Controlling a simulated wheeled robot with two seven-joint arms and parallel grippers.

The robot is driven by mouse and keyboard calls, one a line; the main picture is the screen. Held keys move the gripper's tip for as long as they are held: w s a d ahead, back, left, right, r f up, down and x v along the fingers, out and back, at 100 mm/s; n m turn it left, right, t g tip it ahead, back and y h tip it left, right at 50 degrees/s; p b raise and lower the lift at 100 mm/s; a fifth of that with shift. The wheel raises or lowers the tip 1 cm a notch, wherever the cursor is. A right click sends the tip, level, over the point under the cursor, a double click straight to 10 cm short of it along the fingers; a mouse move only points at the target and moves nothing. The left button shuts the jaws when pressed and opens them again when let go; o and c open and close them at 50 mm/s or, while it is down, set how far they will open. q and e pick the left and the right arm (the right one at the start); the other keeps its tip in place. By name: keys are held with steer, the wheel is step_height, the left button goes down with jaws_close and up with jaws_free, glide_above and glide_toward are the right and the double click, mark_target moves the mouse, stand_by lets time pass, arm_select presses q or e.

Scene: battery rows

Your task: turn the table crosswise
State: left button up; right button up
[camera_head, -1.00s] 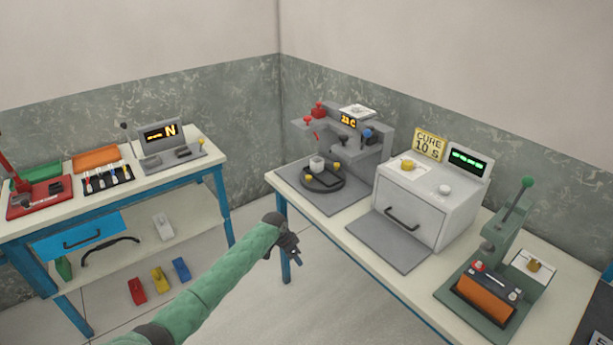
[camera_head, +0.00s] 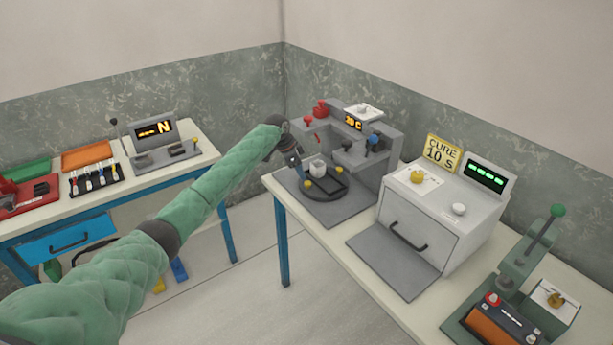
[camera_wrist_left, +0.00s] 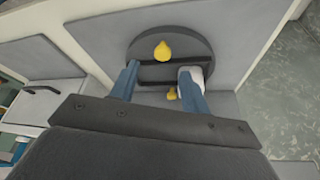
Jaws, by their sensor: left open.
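The table is a dark round disc (camera_head: 328,196) on a grey base plate (camera_head: 352,205) at the front of the grey station. It has two yellow knobs and a dark bar-like frame on it. A white cup (camera_head: 317,163) stands at the disc. One yellow knob (camera_wrist_left: 162,50) shows beyond the fingertips, another (camera_wrist_left: 172,94) between the fingers. The right finger partly hides the cup (camera_wrist_left: 187,74).
The grey station (camera_head: 385,150) with red and blue knobs rises behind the disc. Another bench (camera_head: 60,222) with trays is at the left.

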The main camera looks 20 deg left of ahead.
mark_target(307, 182)
arm_select(q)
steer(key=x, duration=0.1)
steer(key=p+x, duration=0.1)
steer(key=x, duration=0.3)
steer(key=shift+w+a+f, duration=0.1)
steer(key=shift+w+f, duration=0.05)
steer(key=shift+w, duration=0.2)
steer(key=shift+s+f+p, duration=0.2)
steer(key=shift+p, duration=0.1)
steer(key=shift+w+f, duration=0.15)
steer(key=shift+f, duration=0.15)
steer(key=shift+r, duration=0.15)
jaws_close()
arm_select(e)
steer(key=d+f, duration=0.1)
steer(key=f, duration=0.1)
steer(key=d+f, duration=0.1)
steer(key=shift+d+f, duration=0.15)
steer(key=shift+f, duration=0.2)
